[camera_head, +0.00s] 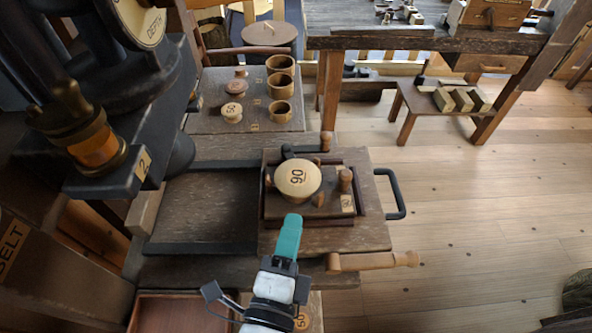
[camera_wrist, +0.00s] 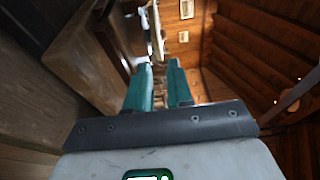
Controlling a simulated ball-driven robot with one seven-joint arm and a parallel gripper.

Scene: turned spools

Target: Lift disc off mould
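A round pale wooden disc (camera_head: 298,178) marked with a number that looks like 90 sits on top of the mould (camera_head: 330,208), a square dark wooden block in a frame with upright pegs around it. My gripper (camera_head: 288,222) has teal fingers and is just on the near side of the disc, pointing away from me at it. In the head view the fingers overlap and appear apart from the disc. In the wrist view the two teal fingers (camera_wrist: 159,88) stand apart with a gap between them. I cannot clearly make out the disc there.
The mould rests on a wooden board with a black handle (camera_head: 393,193) at right and a wooden handle (camera_head: 375,261) in front. A dark press (camera_head: 110,130) stands at left. Behind, a board (camera_head: 205,120) holds cups and spools. Floor (camera_head: 470,230) at right is clear.

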